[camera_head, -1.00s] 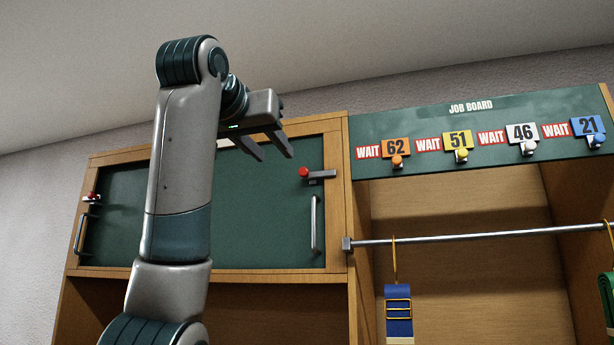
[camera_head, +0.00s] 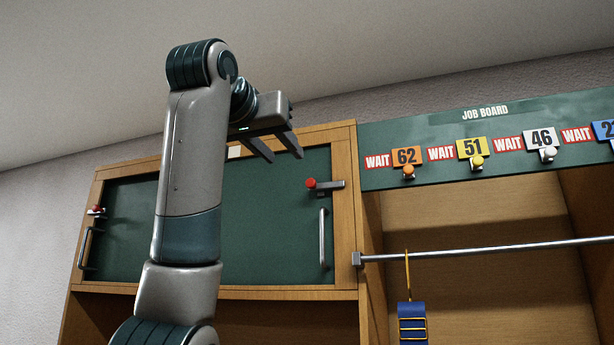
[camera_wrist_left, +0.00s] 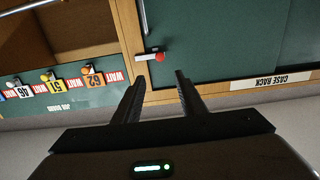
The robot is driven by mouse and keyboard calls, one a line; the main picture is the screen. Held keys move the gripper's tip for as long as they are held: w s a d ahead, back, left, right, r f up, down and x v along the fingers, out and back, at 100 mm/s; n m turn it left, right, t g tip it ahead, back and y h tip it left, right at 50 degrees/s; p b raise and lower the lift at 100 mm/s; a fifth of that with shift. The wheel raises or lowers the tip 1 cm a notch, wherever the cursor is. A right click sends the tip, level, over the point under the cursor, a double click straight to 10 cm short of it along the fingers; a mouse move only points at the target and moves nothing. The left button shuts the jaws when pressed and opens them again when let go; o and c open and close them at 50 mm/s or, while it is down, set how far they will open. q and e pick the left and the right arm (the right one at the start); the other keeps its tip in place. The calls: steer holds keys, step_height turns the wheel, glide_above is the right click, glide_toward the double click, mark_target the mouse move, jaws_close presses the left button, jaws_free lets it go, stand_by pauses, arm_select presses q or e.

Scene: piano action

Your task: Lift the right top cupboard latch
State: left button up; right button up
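The right top cupboard latch is a grey bar with a red knob (camera_head: 311,184), lying level near the upper right corner of the green cupboard front (camera_head: 270,225). It also shows in the left wrist view (camera_wrist_left: 159,57), just beyond the fingertips. My left gripper (camera_head: 286,157) is open and empty, up and left of the latch and apart from it. In the left wrist view the open fingers (camera_wrist_left: 161,75) point toward the latch, with the knob between their lines. A second red-knobbed latch (camera_head: 97,210) is at the cupboard's left end. My right gripper is not in view.
A vertical handle (camera_head: 323,240) stands below the right latch, another handle (camera_head: 85,248) at the left. The job board (camera_head: 480,140) with numbered tags is at the right. A metal rail (camera_head: 480,249) with a hanging blue item (camera_head: 412,322) crosses the open bay.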

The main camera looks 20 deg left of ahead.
mark_target(310, 182)
arm_select(q)
steer(key=w+p, duration=0.3)
steer(key=w, duration=0.2)
steer(key=w+p, duration=0.2)
steer(key=w, duration=0.3)
steer(key=w+p, duration=0.3)
steer(key=w, duration=0.2)
steer(key=shift+w+d+p, duration=0.25)
steer(key=shift+p, duration=0.1)
jaws_close()
